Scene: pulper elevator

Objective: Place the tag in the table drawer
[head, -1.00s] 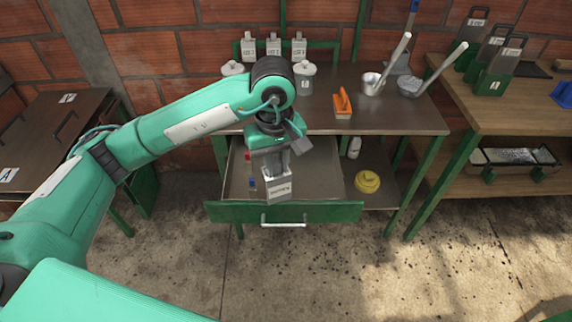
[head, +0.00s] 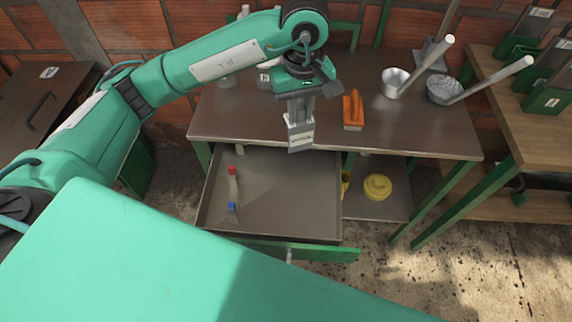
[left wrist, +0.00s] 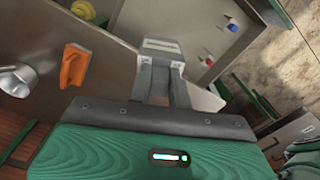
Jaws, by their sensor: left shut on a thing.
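The tag (head: 301,138) is a small grey-white block with a printed label. My left gripper (head: 298,118) is shut on it and holds it pointing down, in line with the table's front edge near the drawer's back right. The tag also shows between the fingers in the left wrist view (left wrist: 161,47). The table drawer (head: 285,195) is pulled open below, with much bare floor. A red-capped item (head: 232,175) and a blue-capped item (head: 232,210) are on its left side. My right gripper is not in view.
An orange-handled tool (head: 353,112) and two metal ladles (head: 395,84) (head: 443,91) are on the tabletop (head: 250,120). A yellow round object (head: 377,187) is on the lower shelf (head: 385,207). Another wooden table (head: 535,140) stands at the right.

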